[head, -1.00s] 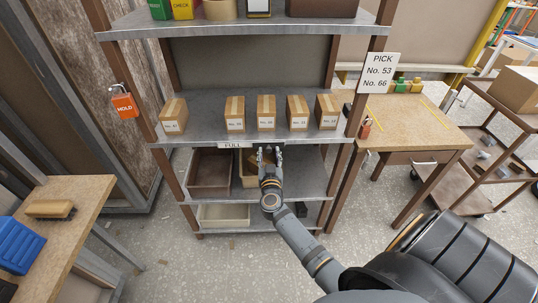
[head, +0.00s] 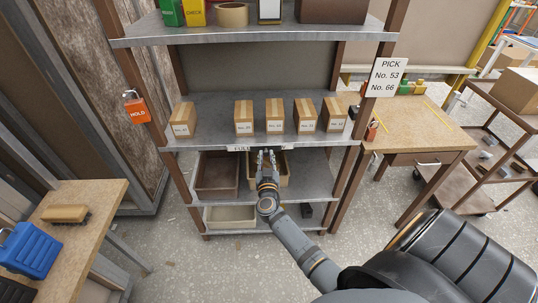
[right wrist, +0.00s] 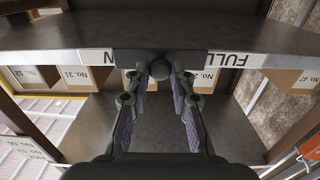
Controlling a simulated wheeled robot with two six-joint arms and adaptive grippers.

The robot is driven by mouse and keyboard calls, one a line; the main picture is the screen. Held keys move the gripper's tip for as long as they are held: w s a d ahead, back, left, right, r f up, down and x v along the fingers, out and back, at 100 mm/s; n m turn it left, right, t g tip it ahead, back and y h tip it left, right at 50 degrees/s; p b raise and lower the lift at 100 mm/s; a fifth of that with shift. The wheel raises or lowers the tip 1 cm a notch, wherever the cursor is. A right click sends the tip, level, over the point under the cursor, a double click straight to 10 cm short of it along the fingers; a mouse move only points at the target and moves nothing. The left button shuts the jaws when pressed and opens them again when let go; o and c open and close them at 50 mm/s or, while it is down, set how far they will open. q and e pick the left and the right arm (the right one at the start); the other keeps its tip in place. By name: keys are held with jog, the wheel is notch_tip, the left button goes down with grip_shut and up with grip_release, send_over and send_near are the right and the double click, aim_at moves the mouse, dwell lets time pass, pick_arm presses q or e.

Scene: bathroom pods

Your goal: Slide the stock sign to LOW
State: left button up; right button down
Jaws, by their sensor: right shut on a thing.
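The stock sign (head: 242,148) is a white strip on the front edge of the middle shelf. It reads FULL at its left end in the head view. In the right wrist view the sign (right wrist: 235,59) is upside down, with FULL on the right and a partly hidden letter on the left. A dark slider with a round knob (right wrist: 160,69) covers its middle. My right gripper (head: 267,153) is at the shelf edge, just right of FULL. In the right wrist view my right gripper (right wrist: 160,80) has its fingertips closed on the knob. My left gripper is out of view.
Several labelled cartons (head: 275,115) stand in a row on the shelf (head: 210,132) above the sign. Bins (head: 217,174) sit below it. A PICK notice (head: 387,77) and an orange HOLD tag (head: 137,110) hang on the posts. A workbench (head: 425,135) stands to the right.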

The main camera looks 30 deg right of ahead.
jog(key=w+a, duration=0.2)
jog(key=a, duration=0.1)
jog(key=w+a, duration=0.1)
jog(key=a, duration=0.1)
jog(key=shift+w+a, duration=0.1)
jog(key=shift+a, duration=0.05)
jog(key=shift+w+a, duration=0.55)
jog(key=shift+a, duration=0.3)
jog(key=shift+w+a, duration=0.15)
jog(key=shift+a, duration=0.15)
jog(key=c, duration=1.4)
grip_release()
jog(key=shift+o, duration=1.2)
jog(key=shift+w+a, duration=0.1)
jog(key=shift+a, duration=0.05)
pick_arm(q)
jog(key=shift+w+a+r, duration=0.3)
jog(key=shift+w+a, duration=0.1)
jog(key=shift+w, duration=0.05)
